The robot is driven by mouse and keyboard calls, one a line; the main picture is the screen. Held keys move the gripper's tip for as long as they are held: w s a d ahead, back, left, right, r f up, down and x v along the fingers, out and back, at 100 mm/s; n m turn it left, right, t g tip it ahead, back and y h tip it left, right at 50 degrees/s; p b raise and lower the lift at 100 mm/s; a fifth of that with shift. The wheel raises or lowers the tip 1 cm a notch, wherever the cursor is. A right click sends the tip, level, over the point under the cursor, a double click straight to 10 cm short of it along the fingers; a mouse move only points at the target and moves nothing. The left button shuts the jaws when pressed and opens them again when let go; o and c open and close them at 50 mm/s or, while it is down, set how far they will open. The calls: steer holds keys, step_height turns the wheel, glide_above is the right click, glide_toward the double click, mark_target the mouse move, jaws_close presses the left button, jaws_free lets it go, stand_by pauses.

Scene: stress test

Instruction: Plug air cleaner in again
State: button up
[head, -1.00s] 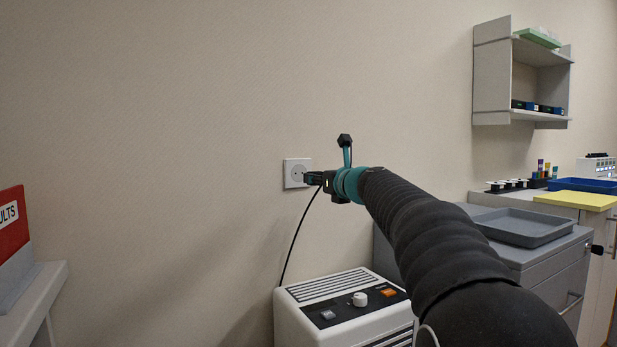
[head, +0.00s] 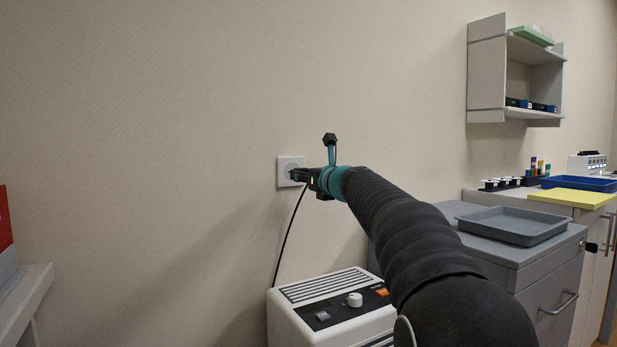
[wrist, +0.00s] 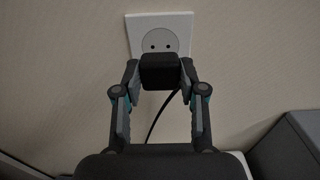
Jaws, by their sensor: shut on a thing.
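A white square wall socket (head: 284,168) is on the beige wall; in the wrist view its round face (wrist: 158,38) shows two open holes. My gripper (head: 298,175) is at the socket's right side in the head view. In the wrist view my gripper (wrist: 160,76) is shut on a black plug (wrist: 161,72), one finger on each side. The plug appears just below the holes, in front of the socket; I cannot tell whether it touches. A black cord (head: 286,240) hangs from the plug to the white air cleaner (head: 278,318) below.
A grey cabinet (head: 535,262) with a grey tray (head: 512,240) stands at right. A blue tray (head: 585,183) and yellow board (head: 570,197) lie farther right, below a wall shelf (head: 483,75). A light ledge (head: 35,285) is at left. The wall around the socket is clear.

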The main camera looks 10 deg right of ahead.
steer(key=shift+p+x, duration=0.35)
steer(key=shift+x, duration=1.15)
steer(key=shift+r, duration=0.2)
stand_by(1.1)
steer(key=shift+w+a+p, duration=0.1)
steer(key=shift+w+p, duration=0.35)
steer(key=shift+p, duration=0.1)
stand_by(0.4)
steer(key=o, duration=1.1)
steer(key=shift+o, duration=0.2)
steer(key=v, duration=1.2)
